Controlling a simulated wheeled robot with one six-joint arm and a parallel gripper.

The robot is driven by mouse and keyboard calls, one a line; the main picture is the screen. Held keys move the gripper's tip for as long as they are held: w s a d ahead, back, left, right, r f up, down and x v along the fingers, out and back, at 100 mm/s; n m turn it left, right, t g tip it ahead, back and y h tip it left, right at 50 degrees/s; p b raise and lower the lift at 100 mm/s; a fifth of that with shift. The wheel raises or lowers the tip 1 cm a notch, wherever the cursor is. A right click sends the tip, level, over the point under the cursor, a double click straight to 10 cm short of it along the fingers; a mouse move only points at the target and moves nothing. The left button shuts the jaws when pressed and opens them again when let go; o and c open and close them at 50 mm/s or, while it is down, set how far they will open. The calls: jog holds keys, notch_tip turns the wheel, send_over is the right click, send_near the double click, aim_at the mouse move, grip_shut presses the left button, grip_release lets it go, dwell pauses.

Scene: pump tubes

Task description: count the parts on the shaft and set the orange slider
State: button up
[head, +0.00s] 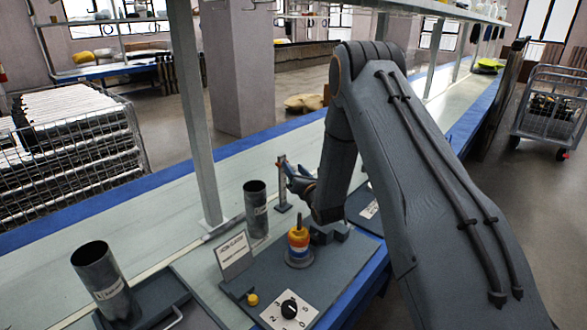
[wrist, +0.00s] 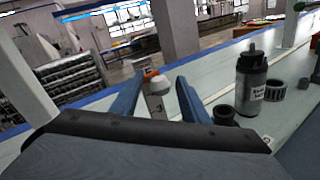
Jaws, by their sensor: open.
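The orange slider (wrist: 150,72) sits near the top of the post; a "3" appears on the pale post face (wrist: 157,106) in the wrist view. My gripper (head: 289,172) is open at the upper part of the post. In the wrist view its blue fingers (wrist: 157,88) stand either side of the post and slider; I cannot tell whether they touch.
A white dial plate (head: 290,309) with a black knob, a yellow button (head: 252,299) and a sign card (head: 233,254) are on the mat. Dark tubes stand upright (head: 256,208) and at the left (head: 103,279).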

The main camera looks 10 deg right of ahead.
jog(key=shift+w, duration=0.3)
grip_shut()
jog(key=f, duration=0.1)
jog(key=f+b, duration=0.2)
jog(key=f, duration=0.1)
jog(key=shift+d, duration=0.25)
jog(key=shift+c, duration=0.6)
grip_release()
jog(key=shift+o, duration=0.6)
jog(key=shift+d, duration=0.15)
jog(key=shift+a, duration=0.2)
